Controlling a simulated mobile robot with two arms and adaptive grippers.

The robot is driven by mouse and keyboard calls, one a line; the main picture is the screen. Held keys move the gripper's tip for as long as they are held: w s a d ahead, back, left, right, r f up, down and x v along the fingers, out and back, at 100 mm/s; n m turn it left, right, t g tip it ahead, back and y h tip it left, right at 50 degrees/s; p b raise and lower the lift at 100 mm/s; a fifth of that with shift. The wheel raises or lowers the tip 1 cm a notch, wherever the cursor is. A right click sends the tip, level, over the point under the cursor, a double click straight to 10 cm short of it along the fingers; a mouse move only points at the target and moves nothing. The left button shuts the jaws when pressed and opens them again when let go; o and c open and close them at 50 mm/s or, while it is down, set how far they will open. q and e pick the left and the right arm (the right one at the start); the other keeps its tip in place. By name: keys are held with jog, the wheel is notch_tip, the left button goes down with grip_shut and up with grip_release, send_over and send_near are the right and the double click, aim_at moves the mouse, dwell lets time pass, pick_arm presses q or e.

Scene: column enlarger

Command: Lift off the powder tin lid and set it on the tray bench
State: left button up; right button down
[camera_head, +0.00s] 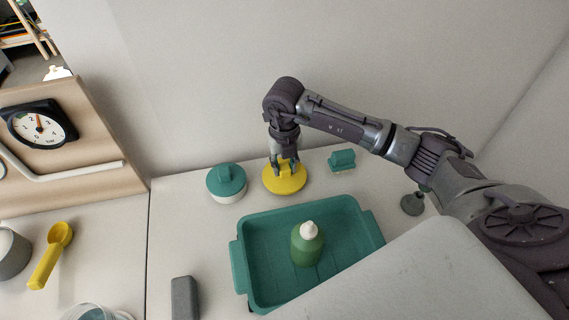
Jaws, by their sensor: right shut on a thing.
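A round yellow lid (284,184) with a raised grip is at the back of the tray bench (186,247), behind the teal tray. My right gripper (285,168) reaches down from above and is shut on the lid's grip. The fingers hide part of the grip. I cannot tell whether the lid rests on a tin or directly on the bench. Left of it stands a white round tin (230,197) with a teal lid (226,178) on it. My left gripper is not in view.
A teal tray (240,262) holds a green bottle (307,247) with a white tip. A small teal block (342,160) and a grey-green stopper-like piece (412,204) are to the right. A dark grey block (185,298) and yellow scoop (50,258) are left. Bench between tins and block is clear.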

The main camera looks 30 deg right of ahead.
jog(key=shift+f+b, duration=0.35)
jog(key=shift+f, duration=0.15)
dwell(0.4)
jog(key=c, duration=0.7)
grip_release()
jog(key=shift+r, duration=0.25)
jog(key=shift+r+p, duration=2.6)
jog(key=shift+r, duration=1.2)
